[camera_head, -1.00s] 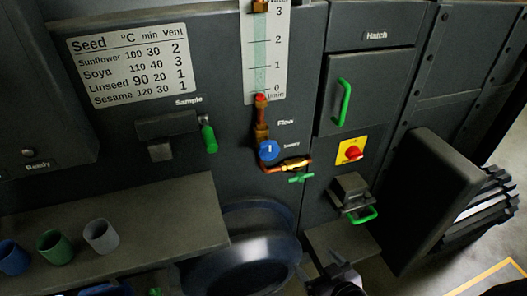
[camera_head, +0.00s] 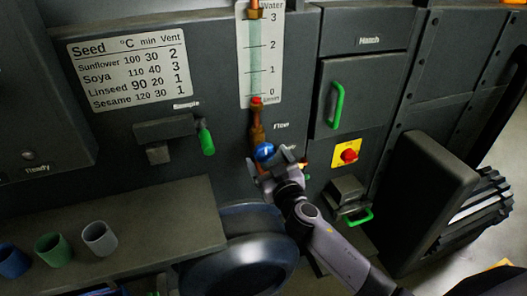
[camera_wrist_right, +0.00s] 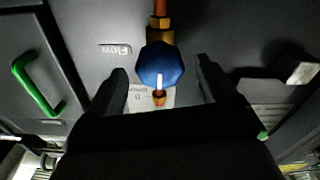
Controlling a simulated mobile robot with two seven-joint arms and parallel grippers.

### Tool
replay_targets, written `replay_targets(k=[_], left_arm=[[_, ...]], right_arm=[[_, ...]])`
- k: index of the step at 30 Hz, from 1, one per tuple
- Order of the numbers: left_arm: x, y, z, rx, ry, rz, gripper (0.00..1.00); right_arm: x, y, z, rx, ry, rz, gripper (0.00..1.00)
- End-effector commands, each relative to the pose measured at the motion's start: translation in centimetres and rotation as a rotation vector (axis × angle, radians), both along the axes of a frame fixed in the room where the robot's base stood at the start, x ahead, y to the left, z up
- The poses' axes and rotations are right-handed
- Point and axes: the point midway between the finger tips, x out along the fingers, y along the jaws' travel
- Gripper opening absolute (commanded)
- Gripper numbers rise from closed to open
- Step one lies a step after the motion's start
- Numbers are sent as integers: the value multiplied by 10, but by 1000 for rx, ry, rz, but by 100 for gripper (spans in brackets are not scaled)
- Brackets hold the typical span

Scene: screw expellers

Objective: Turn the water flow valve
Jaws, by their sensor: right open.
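The water flow valve is a blue knob (camera_head: 265,151) with a white mark, on a copper pipe below the flow gauge (camera_head: 261,60). My right gripper (camera_head: 272,164) is at the knob in the head view and partly covers it and the pipe behind. In the right wrist view the knob (camera_wrist_right: 160,65) sits between the two dark fingers of the right gripper (camera_wrist_right: 163,84), which are open with a gap on both sides. The white mark points down in that view. My left gripper is not in view.
A green hatch handle (camera_head: 336,104) and a red knob on a yellow plate (camera_head: 347,154) are to the right. A green sample lever (camera_head: 206,138) is to the left. Several cups (camera_head: 99,238) stand on a shelf (camera_head: 180,222) at lower left.

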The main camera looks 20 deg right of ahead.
Motion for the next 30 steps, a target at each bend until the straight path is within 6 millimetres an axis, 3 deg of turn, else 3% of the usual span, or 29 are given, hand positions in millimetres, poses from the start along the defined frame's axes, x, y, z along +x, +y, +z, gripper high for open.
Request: replay_targets(k=[9, 21, 27, 30], left_arm=[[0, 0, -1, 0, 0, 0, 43], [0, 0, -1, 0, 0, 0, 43], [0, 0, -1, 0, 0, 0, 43], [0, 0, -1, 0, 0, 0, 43]], right_arm=[[32, 1, 0, -1, 0, -1, 85], [36, 1, 0, 0, 1, 0, 85], [36, 1, 0, 0, 1, 0, 29], [36, 1, 0, 0, 1, 0, 30]])
